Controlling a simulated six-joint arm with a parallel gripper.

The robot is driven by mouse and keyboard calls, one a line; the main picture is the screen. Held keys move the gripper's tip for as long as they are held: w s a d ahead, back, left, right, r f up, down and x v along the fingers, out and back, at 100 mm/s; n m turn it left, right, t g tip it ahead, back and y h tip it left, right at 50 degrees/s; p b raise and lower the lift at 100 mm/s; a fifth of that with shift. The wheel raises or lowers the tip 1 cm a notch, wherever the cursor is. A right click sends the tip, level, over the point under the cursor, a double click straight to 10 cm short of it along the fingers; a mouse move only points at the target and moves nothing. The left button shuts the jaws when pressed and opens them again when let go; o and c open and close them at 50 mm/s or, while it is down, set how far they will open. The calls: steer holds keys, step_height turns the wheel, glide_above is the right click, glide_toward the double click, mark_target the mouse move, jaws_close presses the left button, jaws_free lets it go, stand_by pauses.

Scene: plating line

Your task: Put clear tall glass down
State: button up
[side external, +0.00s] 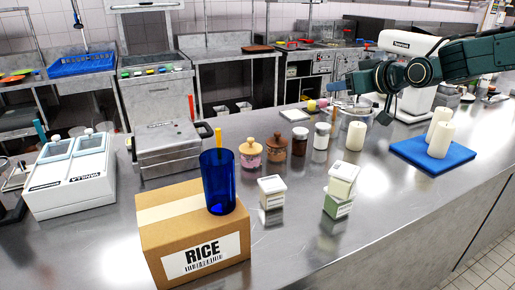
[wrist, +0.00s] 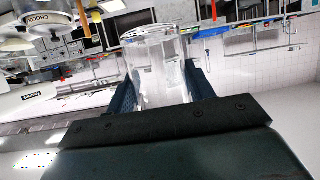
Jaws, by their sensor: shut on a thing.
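The clear tall glass (wrist: 157,62) is between the two dark fingers of my gripper (wrist: 160,84) in the wrist view. My gripper is shut on it. In the side external view my gripper (side external: 342,88) is at the upper right, over the far part of the steel counter (side external: 290,235). The glass is hard to make out there against the background. I cannot tell the gap between its base and the counter.
A cardboard rice box (side external: 165,235) bears a blue glass (side external: 218,182) at the front left. A blue board (side external: 405,150) holds two candles at right. The front middle counter has free room.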

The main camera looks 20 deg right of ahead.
steer(key=shift+w+a+n+g+y, duration=1.4)
steer(key=shift+w+a+n+y, duration=2.25)
steer(key=shift+w+a, duration=2.1)
step_height(320, 180, down, 21)
steer(key=shift+d+r, duration=0.1)
steer(key=shift+f, duration=2.15)
steer(key=shift+f, duration=0.15)
steer(key=o, duration=0.9)
